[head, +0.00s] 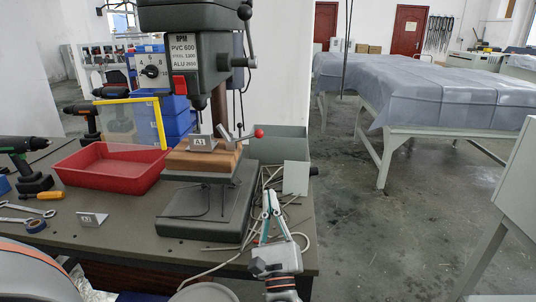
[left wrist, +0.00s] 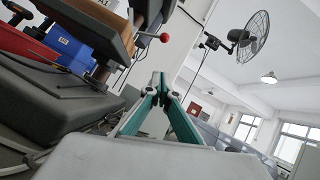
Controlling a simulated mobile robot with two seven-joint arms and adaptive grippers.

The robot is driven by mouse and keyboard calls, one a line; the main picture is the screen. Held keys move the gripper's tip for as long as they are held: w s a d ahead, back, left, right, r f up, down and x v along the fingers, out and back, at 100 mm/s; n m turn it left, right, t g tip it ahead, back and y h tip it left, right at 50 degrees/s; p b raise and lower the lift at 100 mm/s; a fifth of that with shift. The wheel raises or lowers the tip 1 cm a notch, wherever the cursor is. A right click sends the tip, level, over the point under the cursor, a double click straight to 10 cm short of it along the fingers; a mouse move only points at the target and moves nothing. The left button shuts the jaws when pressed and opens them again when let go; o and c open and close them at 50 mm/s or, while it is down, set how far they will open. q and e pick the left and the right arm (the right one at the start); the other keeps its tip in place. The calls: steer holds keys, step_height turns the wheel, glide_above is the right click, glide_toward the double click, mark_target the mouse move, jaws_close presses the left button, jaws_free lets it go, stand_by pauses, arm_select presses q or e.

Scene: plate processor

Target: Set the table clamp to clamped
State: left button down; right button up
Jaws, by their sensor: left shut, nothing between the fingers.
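The table clamp's lever ends in a red ball (head: 258,133) and sits on the drill press's wooden work table (head: 203,160), at its right side. In the left wrist view the red ball (left wrist: 164,37) shows up and slightly right of the wooden edge (left wrist: 95,22). My left gripper (head: 270,193) stands in front of and below the ball, right of the press base, pointing up. Its teal fingers (left wrist: 158,80) are together and empty, apart from the lever. Whether the lever is clamped I cannot tell. My right gripper is not in view.
The drill press (head: 198,65) rises above the wooden table on its dark base (head: 208,210). A red tray (head: 110,168) and a yellow frame (head: 158,122) are left. A white plate (head: 296,178), grey bin (head: 285,145) and loose rods are near my gripper. Open floor lies right.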

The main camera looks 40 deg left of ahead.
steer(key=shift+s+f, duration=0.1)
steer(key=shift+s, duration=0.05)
arm_select(q)
steer(key=s+r+p+x, duration=0.1)
steer(key=r+x, duration=0.1)
steer(key=x, duration=1.1)
steer(key=shift+s+p, duration=0.35)
steer(key=shift+s, duration=0.05)
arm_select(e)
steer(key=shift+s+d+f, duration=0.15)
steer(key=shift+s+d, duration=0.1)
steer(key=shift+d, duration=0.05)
arm_select(q)
steer(key=shift+d+r+n+g, duration=0.15)
steer(key=shift+r+n+g, duration=0.1)
steer(key=shift+n+g, duration=0.25)
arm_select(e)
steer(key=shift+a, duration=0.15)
